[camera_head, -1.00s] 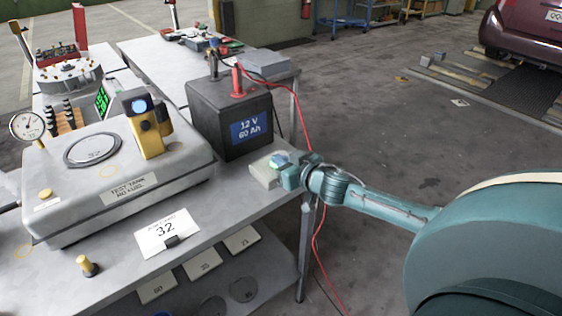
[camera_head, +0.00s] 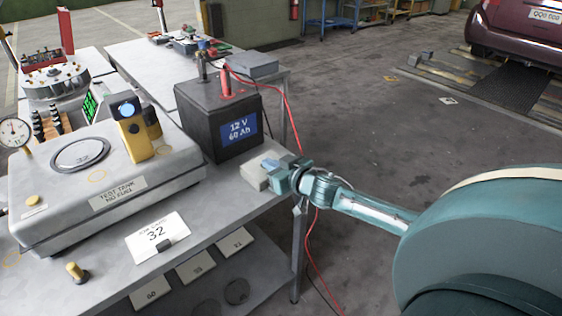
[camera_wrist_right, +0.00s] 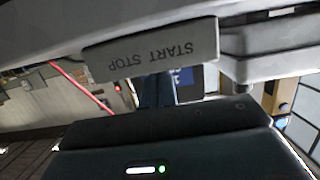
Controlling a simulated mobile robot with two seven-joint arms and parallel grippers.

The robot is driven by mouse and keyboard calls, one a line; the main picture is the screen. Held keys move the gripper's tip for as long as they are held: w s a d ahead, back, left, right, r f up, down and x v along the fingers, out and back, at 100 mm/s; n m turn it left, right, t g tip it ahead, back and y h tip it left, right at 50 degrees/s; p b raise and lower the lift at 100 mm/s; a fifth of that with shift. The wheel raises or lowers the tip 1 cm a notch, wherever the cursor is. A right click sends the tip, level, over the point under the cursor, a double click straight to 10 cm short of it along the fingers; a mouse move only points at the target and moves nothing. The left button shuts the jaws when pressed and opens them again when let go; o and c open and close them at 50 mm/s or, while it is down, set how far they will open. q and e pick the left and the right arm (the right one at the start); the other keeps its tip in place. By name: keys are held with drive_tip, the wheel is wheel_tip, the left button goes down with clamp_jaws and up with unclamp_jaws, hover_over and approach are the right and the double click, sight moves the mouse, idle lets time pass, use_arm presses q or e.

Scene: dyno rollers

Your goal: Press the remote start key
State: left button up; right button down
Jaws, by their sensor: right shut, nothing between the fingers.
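A small pale grey box (camera_head: 253,176) sits at the right corner of the table, beside the black battery. In the right wrist view a panel marked START STOP (camera_wrist_right: 160,52) shows upside down. My right gripper (camera_head: 272,163) is shut and empty, with its blue tips over or against the top of the box. In the right wrist view the fingers (camera_wrist_right: 155,92) run behind the panel and their ends are hidden. The keys themselves are covered, so I cannot tell whether one is pressed. My left gripper is not in view.
The battery (camera_head: 214,118) stands close behind the box. Red cable (camera_head: 290,125) hangs down past the table edge near my right arm. The floor (camera_head: 400,130) at right is open.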

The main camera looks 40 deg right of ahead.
wheel_tip(320, 180, up, 4)
drive_tip(key=p, duration=0.4)
drive_tip(key=shift+s+f, duration=0.15)
drive_tip(key=shift+s, duration=0.4)
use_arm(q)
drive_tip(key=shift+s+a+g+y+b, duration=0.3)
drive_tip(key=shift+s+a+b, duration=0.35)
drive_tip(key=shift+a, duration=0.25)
use_arm(e)
drive_tip(key=v, duration=0.9)
drive_tip(key=shift+r, duration=0.2)
drive_tip(key=shift+w, duration=0.1)
drive_tip(key=s+a+f+n+g+y, duration=0.1)
drive_tip(key=s+a+f+g, duration=0.1)
drive_tip(key=s+a+f, duration=0.6)
drive_tip(key=s+a+f+g+y, duration=0.1)
drive_tip(key=s+a+f+g, duration=0.1)
drive_tip(key=s+a+f, duration=0.7)
drive_tip(key=a+f, duration=0.1)
drive_tip(key=a, duration=0.3)
drive_tip(key=shift+a+n+g, duration=0.25)
drive_tip(key=shift+n+g, duration=0.15)
drive_tip(key=shift+f, duration=0.1)
